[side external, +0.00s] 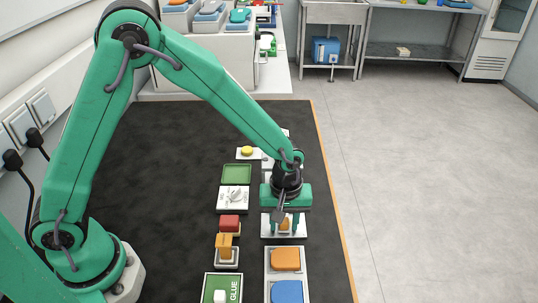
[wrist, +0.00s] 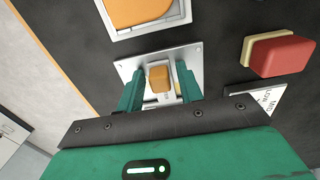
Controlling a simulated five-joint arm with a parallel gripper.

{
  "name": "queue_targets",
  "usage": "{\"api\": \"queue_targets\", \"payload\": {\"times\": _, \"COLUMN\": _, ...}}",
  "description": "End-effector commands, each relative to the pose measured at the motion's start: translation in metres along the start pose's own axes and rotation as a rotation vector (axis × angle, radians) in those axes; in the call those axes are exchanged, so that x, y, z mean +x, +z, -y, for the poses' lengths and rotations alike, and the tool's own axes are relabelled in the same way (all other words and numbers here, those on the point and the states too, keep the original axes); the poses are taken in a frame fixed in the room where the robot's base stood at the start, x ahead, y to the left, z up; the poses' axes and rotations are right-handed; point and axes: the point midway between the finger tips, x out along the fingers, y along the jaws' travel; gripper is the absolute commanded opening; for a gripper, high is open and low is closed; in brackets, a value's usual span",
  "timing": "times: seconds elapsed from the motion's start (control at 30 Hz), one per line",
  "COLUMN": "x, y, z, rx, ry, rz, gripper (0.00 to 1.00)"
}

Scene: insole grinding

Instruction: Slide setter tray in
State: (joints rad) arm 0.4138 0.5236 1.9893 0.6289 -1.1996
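A pale metal plate or tray with an orange block on it lies under my gripper (side external: 284,224); it may be the setter tray, but no label confirms this. The plate (side external: 299,233) also shows in the wrist view (wrist: 126,68). The orange block (wrist: 159,78) stands between my two green fingers, with a gap on each side. My gripper (wrist: 159,80) is open and points down around the block. The near part of the plate is hidden by my gripper body in the wrist view.
To the left are a red block (side external: 229,222), an orange block (side external: 224,241), a white dial card (side external: 233,196), a green tray (side external: 236,174) and a green GLUE pad (side external: 235,291). The dark mat's left side is clear.

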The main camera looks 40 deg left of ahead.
Motion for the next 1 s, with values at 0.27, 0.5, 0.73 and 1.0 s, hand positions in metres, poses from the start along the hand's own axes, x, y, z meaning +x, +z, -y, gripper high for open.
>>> {"api": "queue_targets", "payload": {"times": 0.27, "x": 0.0, "y": 0.0, "z": 0.0, "rx": 0.0, "ry": 0.0, "rz": 0.0, "gripper": 0.11}}
{"api": "queue_targets", "payload": {"times": 0.5, "x": 0.0, "y": -0.001, "z": 0.0, "rx": 0.0, "ry": 0.001, "rz": 0.0, "gripper": 0.11}}
{"api": "queue_targets", "payload": {"times": 0.73, "x": 0.0, "y": -0.008, "z": 0.0, "rx": -0.001, "ry": 0.001, "rz": 0.0, "gripper": 0.11}}
{"api": "queue_targets", "payload": {"times": 1.0, "x": 0.0, "y": -0.018, "z": 0.0, "rx": -0.001, "ry": 0.001, "rz": 0.0, "gripper": 0.11}}
